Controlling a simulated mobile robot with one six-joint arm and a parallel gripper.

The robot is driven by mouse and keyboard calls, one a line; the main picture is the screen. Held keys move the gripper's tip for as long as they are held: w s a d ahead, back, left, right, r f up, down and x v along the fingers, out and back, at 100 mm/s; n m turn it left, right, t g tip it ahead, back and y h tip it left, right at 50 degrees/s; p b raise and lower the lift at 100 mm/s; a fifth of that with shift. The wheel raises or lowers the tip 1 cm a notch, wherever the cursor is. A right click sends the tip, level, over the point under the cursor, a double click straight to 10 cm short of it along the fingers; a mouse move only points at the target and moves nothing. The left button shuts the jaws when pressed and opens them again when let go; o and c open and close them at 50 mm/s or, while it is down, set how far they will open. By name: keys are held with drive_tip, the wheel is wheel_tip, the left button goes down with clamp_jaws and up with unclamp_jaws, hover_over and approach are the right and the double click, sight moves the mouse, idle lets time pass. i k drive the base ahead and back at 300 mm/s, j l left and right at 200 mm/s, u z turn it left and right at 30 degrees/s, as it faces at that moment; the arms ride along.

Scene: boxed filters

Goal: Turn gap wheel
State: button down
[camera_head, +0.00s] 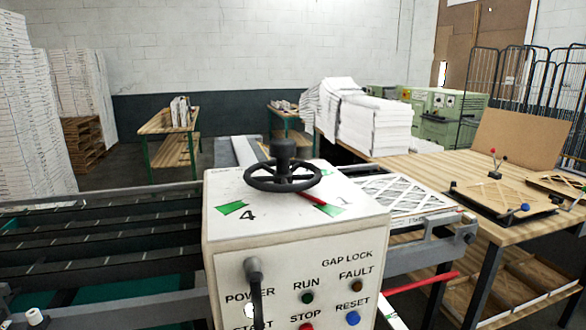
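The gap wheel (254,177) is a black handwheel with a thick centre hub, mounted on the flat top of a white control box (215,265). A red pointer (311,198) sticks out from under the wheel toward the lower right, near a green mark (328,209). Another green mark (231,208) with the number 4 lies at the left of the top. A black lever (254,285) is on the box front beside the POWER label. My gripper is not in view.
Buttons for run, fault, stop and reset are on the box front. A dark roller conveyor (100,235) lies left. White stacks (25,110) rise at far left.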

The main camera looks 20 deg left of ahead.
sight(281, 149)
drive_tip(key=k+j+z, duration=0.1)
drive_tip(key=j, duration=0.25)
drive_tip(key=j+z, duration=0.2)
drive_tip(key=j, duration=0.55)
drive_tip(key=j+z, duration=0.2)
drive_tip(key=j, duration=0.55)
drive_tip(key=j+z, duration=0.25)
drive_tip(key=j, duration=0.55)
drive_tip(key=k+j+z, duration=0.2)
drive_tip(key=j, duration=0.55)
drive_tip(key=i, duration=0.1)
